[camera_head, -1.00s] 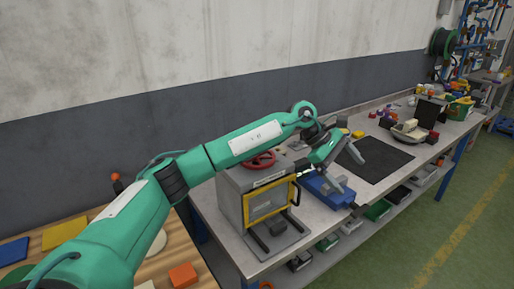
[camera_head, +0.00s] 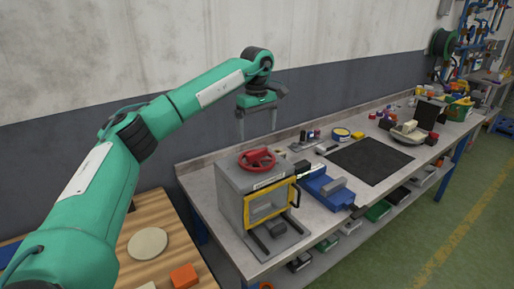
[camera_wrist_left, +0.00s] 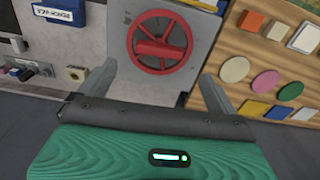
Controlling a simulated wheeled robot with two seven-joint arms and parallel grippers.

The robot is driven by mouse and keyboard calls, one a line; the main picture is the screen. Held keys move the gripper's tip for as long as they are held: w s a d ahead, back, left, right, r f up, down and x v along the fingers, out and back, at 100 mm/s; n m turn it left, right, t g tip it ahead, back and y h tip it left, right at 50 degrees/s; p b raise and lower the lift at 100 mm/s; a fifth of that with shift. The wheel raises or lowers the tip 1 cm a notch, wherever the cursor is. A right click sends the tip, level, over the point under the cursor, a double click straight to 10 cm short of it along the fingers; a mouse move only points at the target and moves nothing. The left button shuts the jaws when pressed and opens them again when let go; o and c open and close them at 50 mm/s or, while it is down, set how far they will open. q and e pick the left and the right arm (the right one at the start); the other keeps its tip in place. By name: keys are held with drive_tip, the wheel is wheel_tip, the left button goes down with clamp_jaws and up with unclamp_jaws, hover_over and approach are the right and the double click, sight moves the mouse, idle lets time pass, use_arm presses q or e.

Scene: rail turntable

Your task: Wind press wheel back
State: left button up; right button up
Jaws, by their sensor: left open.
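The red press wheel (camera_head: 257,160) lies flat on top of the grey press (camera_head: 232,190), which has a yellow-framed front. My left gripper (camera_head: 257,130) is open and empty, pointing down above the wheel, with a gap between its fingertips and the wheel. In the left wrist view the spoked red wheel (camera_wrist_left: 158,42) shows ahead of the two spread fingers of the left gripper (camera_wrist_left: 158,82), roughly centred between them. My right gripper is in neither view.
A blue vise (camera_head: 327,190) stands right of the press, and a black mat (camera_head: 370,163) lies beyond it. A wooden table (camera_head: 165,235) with coloured pieces is at the left. The wall (camera_head: 150,90) runs behind the bench.

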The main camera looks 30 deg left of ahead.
sight(257, 151)
use_arm(q)
wheel_tip(257, 151, down, 8)
drive_tip(key=shift+f+p, duration=0.1)
drive_tip(key=shift+p, duration=0.85)
drive_tip(key=shift+c, duration=0.2)
drive_tip(key=c, duration=0.9)
